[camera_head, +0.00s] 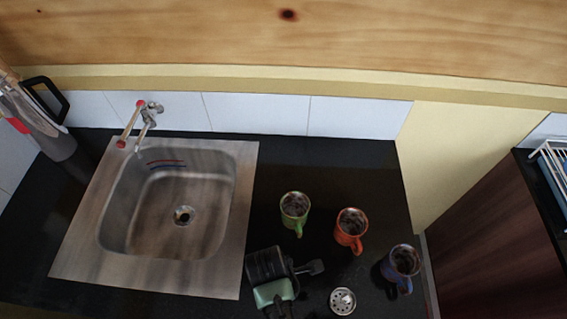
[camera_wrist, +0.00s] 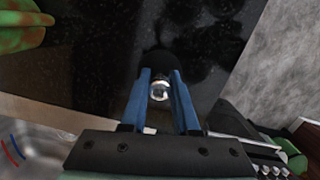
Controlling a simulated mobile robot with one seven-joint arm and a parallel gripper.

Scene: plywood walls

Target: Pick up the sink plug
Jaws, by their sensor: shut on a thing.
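The sink plug shows in the wrist view as a small shiny metal knob (camera_wrist: 159,91) with a dark round part (camera_wrist: 160,63) beyond it. My gripper (camera_wrist: 160,88) is shut on the knob, with one blue finger on each side. In the head view my gripper (camera_head: 306,269) is over the counter, right of the sink, its fingers pointing right. A dark flat shape shows at its fingertips, too small to make out clearly. The steel sink (camera_head: 75,262) is at the left, and its round drain (camera_head: 184,215) shows in the bottom.
A green mug (camera_head: 294,206), an orange mug (camera_head: 350,225) and a blue mug (camera_head: 402,262) stand on the black counter (camera_head: 330,165). A round metal piece with dark holes (camera_head: 342,301) lies near the front. The tap (camera_head: 147,117) and kettle-like jug (camera_head: 45,125) are at the back left.

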